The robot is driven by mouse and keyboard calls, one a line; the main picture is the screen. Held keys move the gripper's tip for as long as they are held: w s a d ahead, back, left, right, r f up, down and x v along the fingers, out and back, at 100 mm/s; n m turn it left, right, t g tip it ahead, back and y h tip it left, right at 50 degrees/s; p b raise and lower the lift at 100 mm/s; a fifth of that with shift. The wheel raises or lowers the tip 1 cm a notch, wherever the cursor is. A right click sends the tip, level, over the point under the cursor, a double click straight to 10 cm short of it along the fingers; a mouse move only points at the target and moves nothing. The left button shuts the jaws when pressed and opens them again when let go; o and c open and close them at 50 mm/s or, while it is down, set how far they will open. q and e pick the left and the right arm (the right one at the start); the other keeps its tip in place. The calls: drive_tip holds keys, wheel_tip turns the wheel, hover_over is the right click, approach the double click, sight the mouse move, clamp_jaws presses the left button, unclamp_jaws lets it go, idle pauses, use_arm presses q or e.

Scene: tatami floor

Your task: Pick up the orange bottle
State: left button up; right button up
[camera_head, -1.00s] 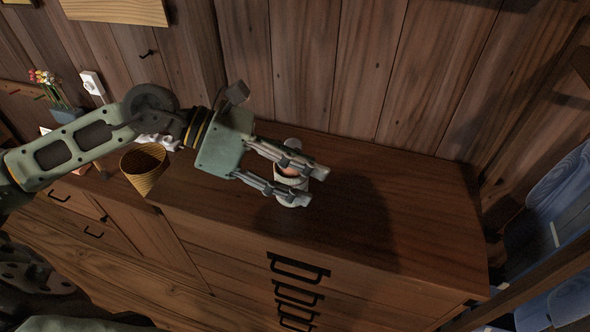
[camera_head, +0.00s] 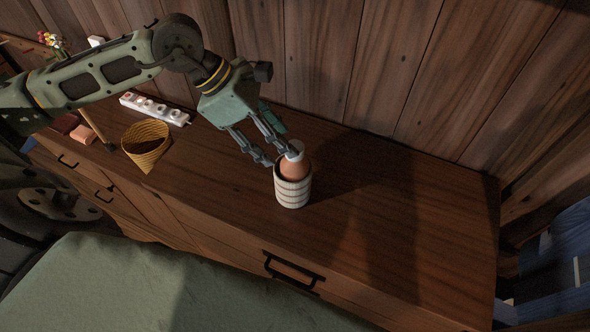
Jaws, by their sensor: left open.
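The orange bottle (camera_head: 296,166) has a pale cap. Its lower part is hidden inside a white ribbed cup (camera_head: 293,190) on the wooden cabinet top. My left gripper (camera_head: 281,157) comes in from the left and is open. Its fingertips are at the upper left of the bottle, near the cap; one finger overlaps the cap in the picture. I cannot tell whether it touches. My right gripper is not in view.
A woven basket (camera_head: 147,144) stands left on the cabinet top (camera_head: 400,220), with a white power strip (camera_head: 154,108) behind it. A plank wall (camera_head: 400,70) closes the back. The top's right side is clear.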

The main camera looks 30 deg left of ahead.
sight(296, 169)
use_arm(q)
drive_tip(key=p+x, duration=0.2)
drive_tip(key=x, duration=0.1)
drive_tip(key=shift+w+d+f, duration=0.15)
drive_tip(key=shift+w+d, duration=0.1)
drive_tip(key=shift+w, duration=0.1)
drive_tip(key=shift+d+f, duration=0.15)
drive_tip(key=shift+f, duration=0.3)
drive_tip(key=c, duration=0.9)
clamp_jaws()
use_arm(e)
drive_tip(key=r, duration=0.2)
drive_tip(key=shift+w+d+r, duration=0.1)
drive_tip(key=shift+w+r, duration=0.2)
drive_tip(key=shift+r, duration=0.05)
use_arm(q)
drive_tip(key=shift+w+r, duration=0.1)
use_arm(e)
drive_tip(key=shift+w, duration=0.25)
